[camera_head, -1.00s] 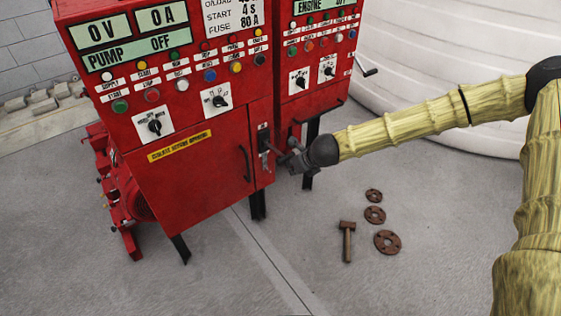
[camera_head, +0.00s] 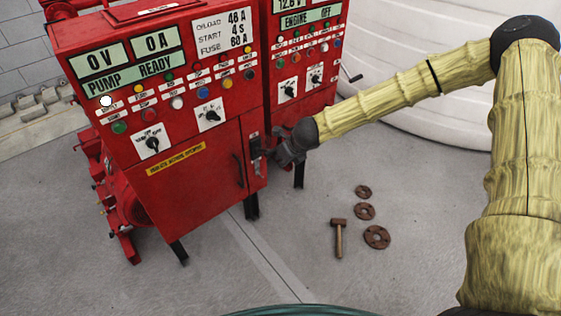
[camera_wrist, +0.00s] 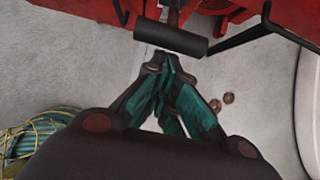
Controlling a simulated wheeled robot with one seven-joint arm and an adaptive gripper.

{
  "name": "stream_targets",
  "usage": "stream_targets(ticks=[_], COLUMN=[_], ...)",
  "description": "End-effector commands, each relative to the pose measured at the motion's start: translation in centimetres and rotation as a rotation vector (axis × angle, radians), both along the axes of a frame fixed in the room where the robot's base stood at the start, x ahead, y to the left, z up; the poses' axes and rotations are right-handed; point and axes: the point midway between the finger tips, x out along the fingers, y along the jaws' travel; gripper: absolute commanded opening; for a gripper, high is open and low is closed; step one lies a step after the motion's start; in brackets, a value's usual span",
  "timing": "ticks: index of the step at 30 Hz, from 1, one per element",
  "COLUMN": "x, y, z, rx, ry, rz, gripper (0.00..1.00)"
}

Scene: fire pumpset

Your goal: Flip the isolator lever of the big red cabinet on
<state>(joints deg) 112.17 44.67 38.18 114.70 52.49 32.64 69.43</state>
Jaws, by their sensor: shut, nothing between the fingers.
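The big red cabinet (camera_head: 190,170) stands at the left of the head view. Its display (camera_head: 130,75) reads PUMP READY, and a white lamp (camera_head: 106,101) is lit. The isolator lever is at the cabinet's right front edge; its dark switch body (camera_head: 256,146) shows in the head view, with the handle partly hidden by my gripper. In the wrist view the lever's dark cylindrical grip (camera_wrist: 170,38) lies crosswise just beyond my fingertips. My gripper (camera_wrist: 158,62) is shut with nothing held. The head view shows it (camera_head: 280,157) beside the lever; I cannot tell whether it touches.
A second red cabinet (camera_head: 300,80) reading ENGINE OFF stands close on the right. A hammer (camera_head: 338,236) and several rusty flanges (camera_head: 377,237) lie on the floor. A large white tank (camera_head: 420,90) stands behind. The floor in front is mostly clear.

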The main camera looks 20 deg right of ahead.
Motion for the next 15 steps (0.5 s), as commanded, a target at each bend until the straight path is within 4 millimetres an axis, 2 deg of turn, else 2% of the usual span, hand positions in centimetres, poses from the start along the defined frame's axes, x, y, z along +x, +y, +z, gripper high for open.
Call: stream_targets(ticks=[6,15], x=[0.6,1.2], y=[0.2,0.5], z=[1.2,2.1], rx=[0.000,0.003], ry=[-0.001,-0.010], rz=[0.000,0.000], gripper=[0.00,0.00])
